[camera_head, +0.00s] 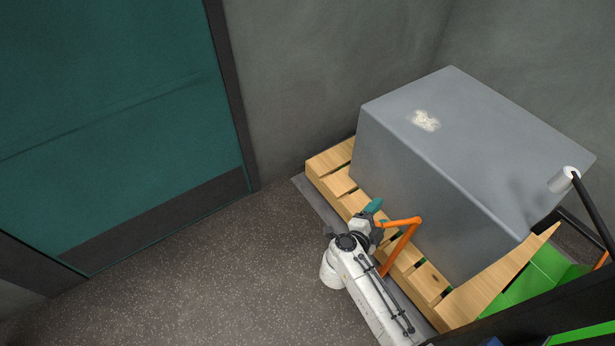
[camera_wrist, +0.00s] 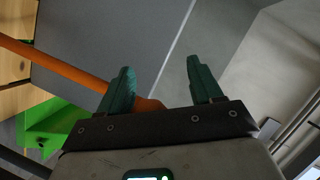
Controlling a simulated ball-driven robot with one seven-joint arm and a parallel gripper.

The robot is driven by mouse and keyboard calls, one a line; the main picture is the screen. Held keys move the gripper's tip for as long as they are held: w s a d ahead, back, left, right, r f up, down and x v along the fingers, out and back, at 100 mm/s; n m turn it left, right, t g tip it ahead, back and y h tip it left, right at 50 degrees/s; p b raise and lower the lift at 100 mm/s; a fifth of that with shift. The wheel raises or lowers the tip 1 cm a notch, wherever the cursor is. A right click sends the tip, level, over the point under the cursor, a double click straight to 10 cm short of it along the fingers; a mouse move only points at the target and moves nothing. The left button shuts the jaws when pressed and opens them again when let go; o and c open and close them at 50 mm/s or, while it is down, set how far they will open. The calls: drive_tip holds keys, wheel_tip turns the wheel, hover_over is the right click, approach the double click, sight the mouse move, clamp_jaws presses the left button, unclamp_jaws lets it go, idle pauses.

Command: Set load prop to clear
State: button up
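An orange bent bar, which looks like the load prop (camera_head: 402,247), stands at the near side of a big grey block (camera_head: 450,150). Its upper part runs left from the bend to my gripper. My gripper (camera_head: 373,206) has teal fingers and is over the pallet's near edge. In the wrist view my gripper (camera_wrist: 160,80) shows its two fingers spread apart. The orange bar (camera_wrist: 65,68) comes in from the left, passes behind the left finger, and its rounded end shows low in the gap. I cannot tell whether a finger touches it.
The grey block sits on a wooden pallet (camera_head: 343,187). Green parts (camera_head: 535,280) and a dark pole with a white end (camera_head: 563,180) are at the right. A teal door (camera_head: 120,110) is at the left. Speckled floor (camera_head: 220,270) is clear between door and pallet.

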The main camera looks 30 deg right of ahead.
drive_tip(key=a+r+m+g+b, duration=0.2)
drive_tip(key=a+r, duration=0.1)
drive_tip(key=a, duration=0.6)
drive_tip(key=w+a+r+n+t+y+p, duration=0.2)
drive_tip(key=w+r+n+t, duration=0.3)
drive_tip(key=r+t, duration=0.3)
drive_tip(key=w+a+r+n+t+y+p, duration=0.2)
drive_tip(key=w+a+r+n+t+y, duration=0.3)
drive_tip(key=r+n+t, duration=0.2)
drive_tip(key=shift+w+r+n+t, duration=0.3)
drive_tip(key=shift+r+t, duration=0.3)
drive_tip(key=shift+r, duration=0.25)
drive_tip(key=shift+c, duration=0.2)
